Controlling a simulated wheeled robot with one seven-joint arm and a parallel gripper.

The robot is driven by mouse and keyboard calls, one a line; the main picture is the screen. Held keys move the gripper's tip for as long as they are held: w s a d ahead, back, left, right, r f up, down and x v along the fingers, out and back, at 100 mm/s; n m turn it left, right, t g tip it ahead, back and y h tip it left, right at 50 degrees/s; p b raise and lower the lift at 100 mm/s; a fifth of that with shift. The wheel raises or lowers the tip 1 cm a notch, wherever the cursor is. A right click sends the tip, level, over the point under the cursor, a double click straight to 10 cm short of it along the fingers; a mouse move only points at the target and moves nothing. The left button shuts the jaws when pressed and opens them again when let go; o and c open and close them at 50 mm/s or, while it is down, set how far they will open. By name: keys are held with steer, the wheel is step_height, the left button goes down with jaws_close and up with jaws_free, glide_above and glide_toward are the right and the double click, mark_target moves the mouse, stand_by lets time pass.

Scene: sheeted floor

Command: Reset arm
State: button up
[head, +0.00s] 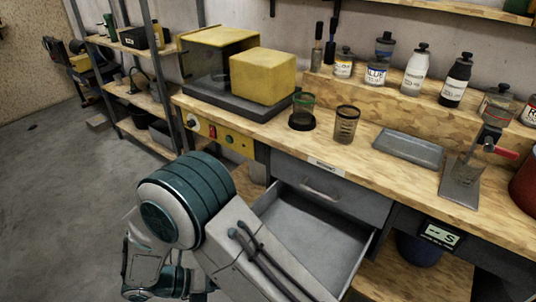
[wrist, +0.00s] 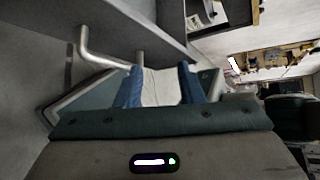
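My arm (head: 190,205) is folded at the lower middle of the head view, in front of the workbench. My gripper is hidden or out of frame there. In the wrist view my gripper (wrist: 160,84) shows two blue fingers standing apart with a pale surface between or behind them. I cannot tell what that surface is. No held object can be made out. A bent silver handle (wrist: 86,44) on a grey panel is at the upper left, close to the gripper. I cannot tell if they touch.
An open, empty-looking grey drawer (head: 312,238) juts out right of my arm, below a shut drawer (head: 335,193). The wooden workbench (head: 270,130) bears a yellow box (head: 262,76), cups, bottles and a tray (head: 408,148). Shelves (head: 150,95) stand at left. Floor (head: 60,190) is clear at left.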

steer(key=d+r+m+y+p, duration=0.3)
steer(key=d+r+m+y, duration=0.3)
steer(key=d+r+m, duration=0.6)
steer(key=s+d+r+m+y+p, duration=0.1)
steer(key=d+r+m+y+p, duration=0.2)
steer(key=d+r+m, duration=0.9)
steer(key=r+m+y, duration=0.1)
steer(key=m+y, duration=0.2)
steer(key=m, duration=0.7)
steer(key=shift+r+m+y, duration=0.3)
steer(key=shift+r+y, duration=0.1)
steer(key=shift+d, duration=0.15)
